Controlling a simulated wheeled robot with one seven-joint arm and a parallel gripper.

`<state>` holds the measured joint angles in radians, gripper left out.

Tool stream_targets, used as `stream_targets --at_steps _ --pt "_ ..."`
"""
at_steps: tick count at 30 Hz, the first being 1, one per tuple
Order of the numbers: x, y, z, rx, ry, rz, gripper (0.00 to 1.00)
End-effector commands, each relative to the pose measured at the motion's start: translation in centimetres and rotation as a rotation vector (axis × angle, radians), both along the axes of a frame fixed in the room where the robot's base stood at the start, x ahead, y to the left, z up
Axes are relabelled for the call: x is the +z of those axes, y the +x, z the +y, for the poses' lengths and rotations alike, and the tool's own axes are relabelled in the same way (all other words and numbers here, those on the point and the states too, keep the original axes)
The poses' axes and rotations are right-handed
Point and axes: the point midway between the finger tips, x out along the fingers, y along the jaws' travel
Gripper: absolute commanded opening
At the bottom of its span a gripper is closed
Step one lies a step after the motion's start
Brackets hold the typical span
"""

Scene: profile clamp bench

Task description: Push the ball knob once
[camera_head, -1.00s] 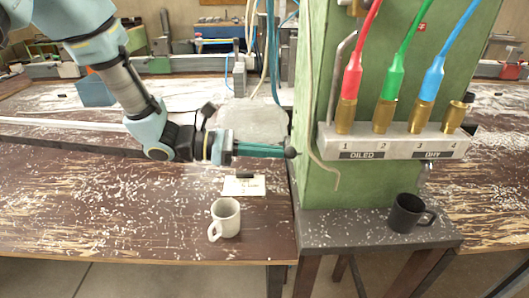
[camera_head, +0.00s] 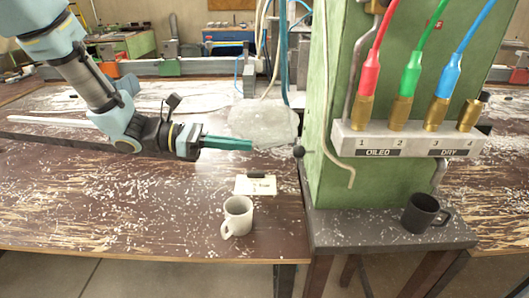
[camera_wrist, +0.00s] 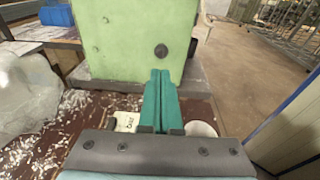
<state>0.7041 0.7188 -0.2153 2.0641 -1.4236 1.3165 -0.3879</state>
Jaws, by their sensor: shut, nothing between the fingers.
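The ball knob (camera_head: 299,152) is a small black ball on the left side of the green cabinet (camera_head: 327,185). In the wrist view the ball knob (camera_wrist: 161,51) is a dark round spot on the green face, just beyond the fingertips. My gripper (camera_head: 251,145) has long teal fingers, pressed together and empty. It points right at about the knob's height, with a clear gap between fingertips and knob. In the wrist view my gripper (camera_wrist: 160,73) points towards the cabinet, its tips appearing a little below the knob.
A black mug (camera_head: 420,213) stands on the grey ledge. Red, green and blue hoses enter a numbered block (camera_head: 405,139) on the cabinet's front.

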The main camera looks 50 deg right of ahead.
Motion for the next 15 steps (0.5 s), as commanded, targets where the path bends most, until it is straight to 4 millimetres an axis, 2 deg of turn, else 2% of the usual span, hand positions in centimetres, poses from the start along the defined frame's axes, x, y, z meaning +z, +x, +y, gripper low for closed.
stream_targets --at_steps 1,6,15 --pt "-0.1 0.9 0.6 0.004 -0.002 -0.002 0.00" --pt "0.4 2.6 1.9 0.002 -0.001 -0.001 0.00" --pt "0.7 3.2 2.5 0.000 -0.001 -0.001 0.00"
